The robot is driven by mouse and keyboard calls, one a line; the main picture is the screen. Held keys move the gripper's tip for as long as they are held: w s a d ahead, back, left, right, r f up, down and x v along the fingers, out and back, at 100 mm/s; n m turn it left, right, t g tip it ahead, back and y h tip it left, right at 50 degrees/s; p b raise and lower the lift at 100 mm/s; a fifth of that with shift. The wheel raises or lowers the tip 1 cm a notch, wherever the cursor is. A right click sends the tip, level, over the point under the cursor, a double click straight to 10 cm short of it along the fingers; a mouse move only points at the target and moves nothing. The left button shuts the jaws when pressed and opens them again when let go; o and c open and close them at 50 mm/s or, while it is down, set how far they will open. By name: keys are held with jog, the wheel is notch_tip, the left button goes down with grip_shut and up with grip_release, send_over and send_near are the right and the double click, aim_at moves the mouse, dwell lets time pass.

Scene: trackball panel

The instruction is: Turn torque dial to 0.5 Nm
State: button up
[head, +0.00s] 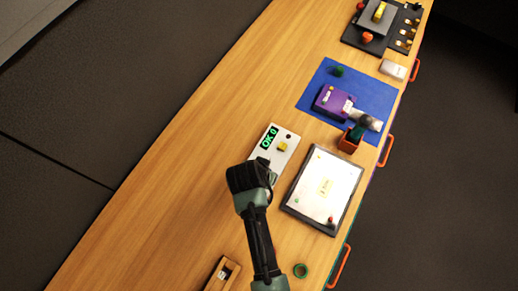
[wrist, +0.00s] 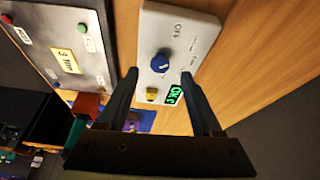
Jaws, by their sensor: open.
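A white panel (wrist: 196,50) carries a round blue dial (wrist: 161,62) with a light pointer mark, and small printed labels surround it, too small to read except "OFF". A yellow button (wrist: 152,94) and a lit green display (wrist: 175,94) sit at the panel's near end. The panel (head: 263,159) also shows in the head view, where its display reads roughly "OK 0"; the dial is hidden there by my arm. My gripper (wrist: 159,75) is open and empty, its fingertips on either side of the dial in the wrist picture. I cannot tell their height above it.
A framed white board (head: 322,190) lies right of the panel. The wooden bench (head: 175,165) is clear on the left.

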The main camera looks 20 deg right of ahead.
jog(key=v, duration=0.9)
jog(key=shift+s+r, duration=0.15)
jog(key=shift+r, duration=0.15)
jog(key=shift+a, duration=0.1)
